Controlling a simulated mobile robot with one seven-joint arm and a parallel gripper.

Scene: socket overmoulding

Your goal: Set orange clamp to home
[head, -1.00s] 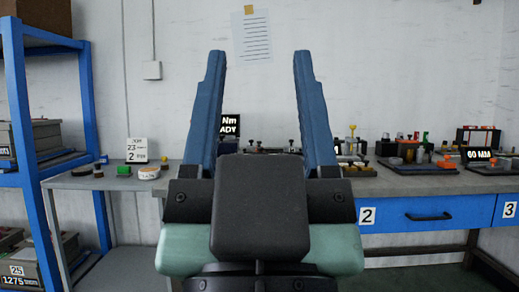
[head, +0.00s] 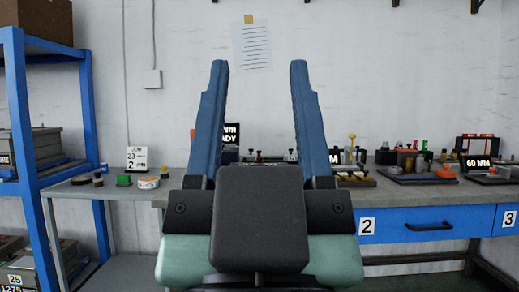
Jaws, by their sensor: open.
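My gripper (head: 258,66) points up in the middle of the head view. Its two blue fingers stand well apart with nothing between them but the wall and a notice behind. I cannot pick out an orange clamp for certain. A small orange piece (head: 446,171) sits on a dark tray at the right of the bench; it is too small to tell what it is. The middle of the bench is largely hidden behind my fingers and wrist, including part of a dark display there.
The grey bench (head: 400,197) runs along the wall, with blue drawers marked 2 (head: 367,226) and 3 (head: 510,218). A "60 MM" display (head: 477,162) stands at the right. A green block (head: 124,180) and a round tin (head: 148,183) sit left. A blue shelf rack (head: 32,120) borders the left.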

